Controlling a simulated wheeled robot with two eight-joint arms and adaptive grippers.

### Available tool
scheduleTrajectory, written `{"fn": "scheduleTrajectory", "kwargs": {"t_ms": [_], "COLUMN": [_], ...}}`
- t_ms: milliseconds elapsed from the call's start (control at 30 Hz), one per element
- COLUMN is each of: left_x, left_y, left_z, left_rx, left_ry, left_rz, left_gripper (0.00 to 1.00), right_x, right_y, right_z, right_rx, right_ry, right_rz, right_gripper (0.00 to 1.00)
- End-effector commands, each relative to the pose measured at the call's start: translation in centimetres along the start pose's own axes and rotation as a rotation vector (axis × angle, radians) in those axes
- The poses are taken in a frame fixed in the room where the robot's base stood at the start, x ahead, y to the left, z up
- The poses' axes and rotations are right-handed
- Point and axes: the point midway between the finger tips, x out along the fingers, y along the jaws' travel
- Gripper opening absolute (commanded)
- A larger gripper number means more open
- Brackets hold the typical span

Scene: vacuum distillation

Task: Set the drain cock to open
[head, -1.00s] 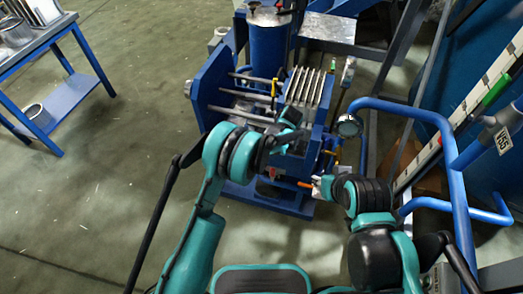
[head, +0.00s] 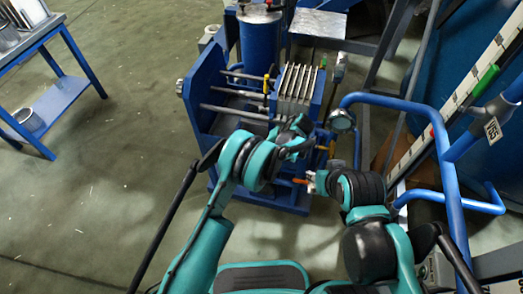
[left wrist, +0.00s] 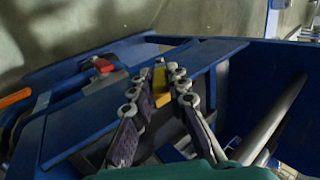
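The blue filter-press-like machine (head: 205,110) stands ahead with pale plates (head: 298,88). I cannot tell which is the drain cock. My left gripper (head: 299,128) is over the machine's front. In the left wrist view, the left gripper (left wrist: 160,78) has its fingers apart, with a yellow piece (left wrist: 160,87) between or just beyond the tips. Contact is unclear. My right gripper (head: 316,182) is close to the orange handle, its fingers too small to read.
A blue pipe rail (head: 440,150) and a round gauge (head: 341,119) are at the right. A blue side table (head: 45,105) stands at the far left. A red part (left wrist: 103,65) and an orange handle (left wrist: 15,98) show in the left wrist view. Floor at left is clear.

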Motion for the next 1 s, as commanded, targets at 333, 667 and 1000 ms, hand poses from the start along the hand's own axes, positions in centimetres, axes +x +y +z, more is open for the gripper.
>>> {"fn": "scheduleTrajectory", "kwargs": {"t_ms": [333, 667, 1000], "left_x": [0.0, -3.5, -7.7], "left_y": [0.0, -2.5, -5.5], "left_z": [0.0, 0.0, 0.0], "left_rx": [0.000, 0.000, 0.001], "left_ry": [0.000, 0.000, 0.000], "left_rz": [0.001, 0.001, 0.001], "left_gripper": [0.36, 0.36, 0.36], "right_x": [0.0, 0.0, 0.0], "right_y": [0.0, 0.0, 0.0], "right_z": [0.0, 0.0, 0.0], "right_rx": [0.000, 0.000, 0.000], "right_ry": [0.000, 0.000, 0.000], "right_rz": [0.000, 0.000, 0.000], "right_gripper": [0.36, 0.36, 0.36]}}
